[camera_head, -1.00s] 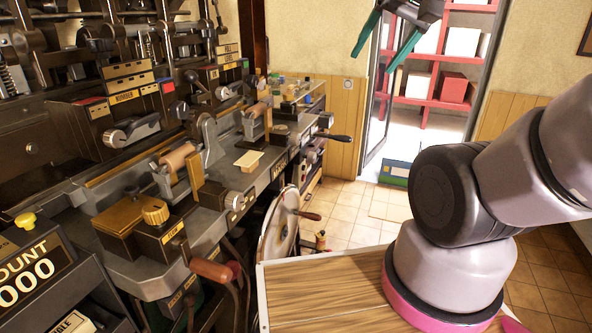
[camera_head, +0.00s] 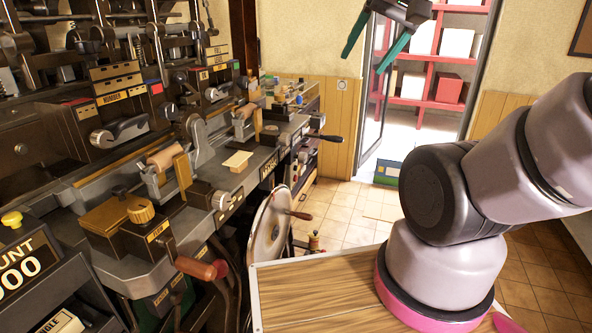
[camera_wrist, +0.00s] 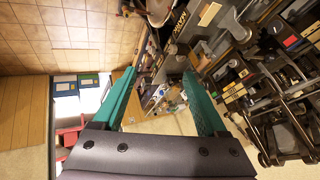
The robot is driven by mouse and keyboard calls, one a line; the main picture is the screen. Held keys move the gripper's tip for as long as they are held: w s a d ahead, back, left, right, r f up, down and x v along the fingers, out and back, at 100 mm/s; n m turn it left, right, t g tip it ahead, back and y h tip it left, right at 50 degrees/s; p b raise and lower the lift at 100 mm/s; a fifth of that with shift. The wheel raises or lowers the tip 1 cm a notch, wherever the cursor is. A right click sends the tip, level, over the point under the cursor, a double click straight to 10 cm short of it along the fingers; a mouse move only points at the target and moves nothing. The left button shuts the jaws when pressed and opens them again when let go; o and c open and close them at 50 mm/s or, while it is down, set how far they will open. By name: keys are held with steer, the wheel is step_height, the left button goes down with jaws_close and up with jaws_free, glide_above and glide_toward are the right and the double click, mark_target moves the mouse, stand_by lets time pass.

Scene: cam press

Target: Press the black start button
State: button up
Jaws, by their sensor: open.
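The cam press machine (camera_head: 120,130) fills the left side of the head view, with levers, labelled drawers and small coloured parts. I cannot make out a black start button for certain in either view. My gripper (camera_head: 363,62) hangs in the air at the top of the head view, right of the machine and in front of the doorway. Its two green fingers are spread apart with nothing between them. In the wrist view the open fingers (camera_wrist: 158,73) point towards the machine's bench, which lies some way off.
A wooden-topped surface (camera_head: 315,295) lies below my arm. Tiled floor (camera_head: 340,212) is free between the machine and the doorway. Red shelves (camera_head: 432,90) stand beyond it.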

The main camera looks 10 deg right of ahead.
jaws_close()
stand_by(1.9)
